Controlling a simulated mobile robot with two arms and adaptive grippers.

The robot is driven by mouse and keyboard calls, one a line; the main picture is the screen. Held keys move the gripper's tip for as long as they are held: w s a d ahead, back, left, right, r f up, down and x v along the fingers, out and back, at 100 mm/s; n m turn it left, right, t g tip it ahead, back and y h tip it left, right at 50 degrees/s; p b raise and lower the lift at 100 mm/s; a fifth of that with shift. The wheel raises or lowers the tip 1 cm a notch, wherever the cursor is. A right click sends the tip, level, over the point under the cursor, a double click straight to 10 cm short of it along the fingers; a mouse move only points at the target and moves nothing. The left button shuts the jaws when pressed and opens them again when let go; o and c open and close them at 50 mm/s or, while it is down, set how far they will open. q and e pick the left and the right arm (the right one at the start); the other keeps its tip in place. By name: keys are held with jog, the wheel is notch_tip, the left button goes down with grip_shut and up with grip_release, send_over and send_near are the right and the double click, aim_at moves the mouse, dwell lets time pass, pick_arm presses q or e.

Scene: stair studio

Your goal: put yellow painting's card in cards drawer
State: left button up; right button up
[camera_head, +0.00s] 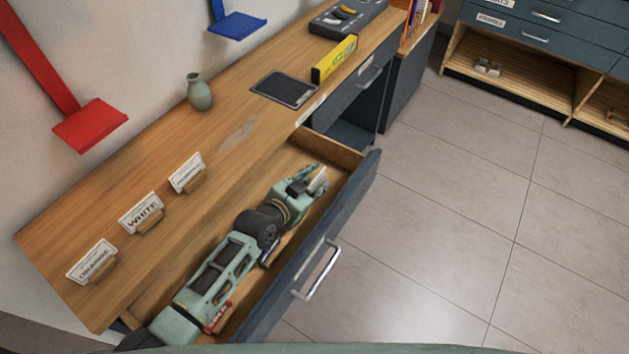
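The drawer (350,188) under the wooden desk is pulled open, its dark front and metal handle facing the floor side. My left arm reaches into it from the lower left. My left gripper (312,183) is inside the drawer's outline near its far end, shut on a small white card (319,179). The card's writing cannot be read, and I cannot tell whether it touches the drawer's bottom. No yellow painting is in view. My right gripper is not in view.
On the desk (150,180), an ORANGE card (91,262), a WHITE card (141,213) and a third card (186,173) stand in wooden holders. The tiled floor at right is clear.

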pick_arm(q)
jog(key=shift+r, duration=0.15)
jog(key=shift+s+a+r, duration=0.1)
jog(key=shift+s+a, duration=0.05)
jog(key=p+v, duration=0.1)
jog(key=v, duration=0.9)
jog(key=shift+s+a, duration=0.15)
jog(key=shift+s, duration=0.1)
jog(key=shift+s+a+r+p, duration=0.25)
jog(key=shift+s+p, duration=0.05)
jog(key=shift+s, duration=0.05)
